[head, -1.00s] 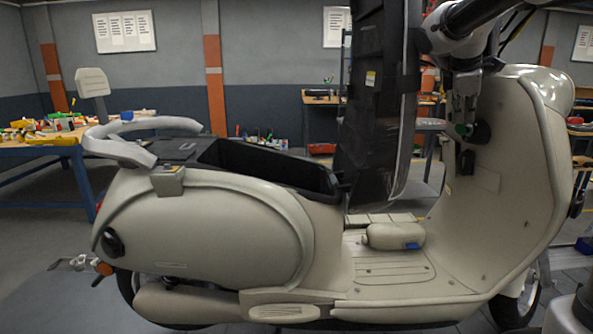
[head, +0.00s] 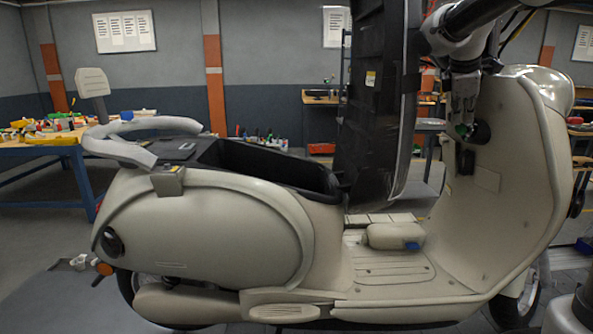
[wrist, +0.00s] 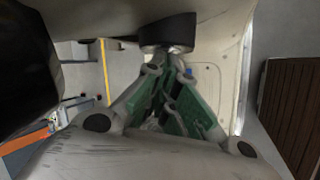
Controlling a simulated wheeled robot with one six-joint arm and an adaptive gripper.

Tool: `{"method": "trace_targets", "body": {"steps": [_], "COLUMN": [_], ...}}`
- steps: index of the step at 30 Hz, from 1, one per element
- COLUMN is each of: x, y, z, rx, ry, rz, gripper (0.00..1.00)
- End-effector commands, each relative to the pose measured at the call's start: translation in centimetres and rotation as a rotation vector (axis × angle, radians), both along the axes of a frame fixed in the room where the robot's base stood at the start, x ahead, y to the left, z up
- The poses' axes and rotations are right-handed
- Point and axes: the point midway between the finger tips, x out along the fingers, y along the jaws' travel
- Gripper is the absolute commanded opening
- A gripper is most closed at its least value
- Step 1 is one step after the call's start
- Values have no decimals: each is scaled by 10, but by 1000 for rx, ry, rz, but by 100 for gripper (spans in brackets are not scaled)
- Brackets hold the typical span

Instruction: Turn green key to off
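The cream scooter (head: 215,235) stands side-on in the head view. A round black lock (head: 481,132) sits on the inner face of its front shield; in the wrist view a dark cylinder with a silver face (wrist: 168,30) lies just beyond my fingertips. My gripper (head: 463,127) points down beside the lock. A small green patch shows at its tips; I cannot tell whether it is the key or a finger pad. In the wrist view my gripper's green-padded fingers (wrist: 170,72) converge close together below the lock. The key is not clearly visible, so its hold and angle cannot be told.
The raised black seat (head: 375,110) stands upright left of my arm. The open black storage bin (head: 270,165) is below it. A cream bottle-like item (head: 393,236) with a blue end lies on the footboard. A cluttered workbench (head: 45,145) is at far left.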

Motion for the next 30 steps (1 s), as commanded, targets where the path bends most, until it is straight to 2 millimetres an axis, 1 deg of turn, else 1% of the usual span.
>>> {"method": "trace_targets", "body": {"steps": [30], "x": [4], "y": [1], "z": [-8], "rx": [1], "ry": [3], "rz": [0], "gripper": [0]}}
